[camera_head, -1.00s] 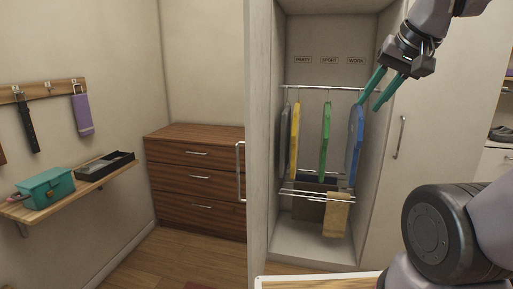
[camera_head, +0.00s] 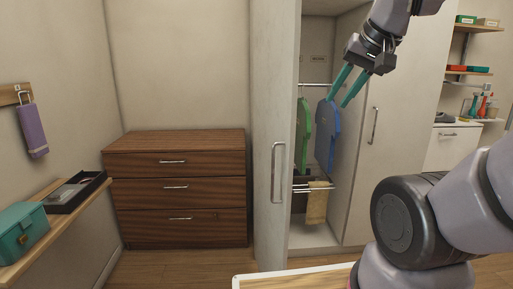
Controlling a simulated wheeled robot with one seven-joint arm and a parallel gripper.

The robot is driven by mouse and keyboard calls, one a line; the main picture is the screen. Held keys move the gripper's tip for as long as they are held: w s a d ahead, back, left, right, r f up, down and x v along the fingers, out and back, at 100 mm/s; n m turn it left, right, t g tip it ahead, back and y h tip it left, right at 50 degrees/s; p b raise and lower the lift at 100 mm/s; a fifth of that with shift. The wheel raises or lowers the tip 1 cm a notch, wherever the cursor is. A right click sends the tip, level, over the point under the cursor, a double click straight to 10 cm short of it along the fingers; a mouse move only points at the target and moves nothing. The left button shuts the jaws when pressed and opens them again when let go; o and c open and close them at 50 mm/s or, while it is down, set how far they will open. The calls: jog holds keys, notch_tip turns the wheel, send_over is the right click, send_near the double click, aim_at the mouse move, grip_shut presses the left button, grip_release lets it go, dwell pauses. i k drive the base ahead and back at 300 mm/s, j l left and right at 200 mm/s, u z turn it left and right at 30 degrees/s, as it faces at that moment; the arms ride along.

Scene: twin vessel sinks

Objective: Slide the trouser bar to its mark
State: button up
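The trouser bar (camera_head: 301,188) is a pair of thin metal rails low inside the wardrobe, with a tan folded cloth (camera_head: 317,204) hanging over its right part. The pale open door (camera_head: 275,150) hides the bar's left part. I cannot make out a mark for the bar. My gripper (camera_head: 339,103) has two teal fingers spread apart with nothing between them. In the picture it is in front of the upper right of the wardrobe opening, well above the bar and apart from it.
A green garment (camera_head: 303,135) and a blue garment (camera_head: 327,138) hang from the upper rail (camera_head: 315,84). A brown dresser (camera_head: 180,190) stands left of the door. A shelf (camera_head: 60,232) with a teal box (camera_head: 20,230) is at left. Some floor shows before the dresser.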

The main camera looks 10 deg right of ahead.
aim_at(299, 200)
jog(key=j+z, duration=0.1)
jog(key=j, duration=0.3)
jog(key=i+l+u, duration=0.1)
jog(key=l, duration=0.45)
jog(key=i+l, duration=0.2)
jog(key=l, duration=0.3)
jog(key=i+l+u, duration=0.15)
jog(key=l, duration=0.4)
jog(key=i+l+u, duration=0.1)
jog(key=l, duration=0.45)
jog(key=i+l+u, duration=0.1)
jog(key=l, duration=0.45)
jog(key=i+l, duration=0.1)
jog(key=l, duration=0.5)
jog(key=i+u, duration=0.15)
jog(key=i, duration=0.5)
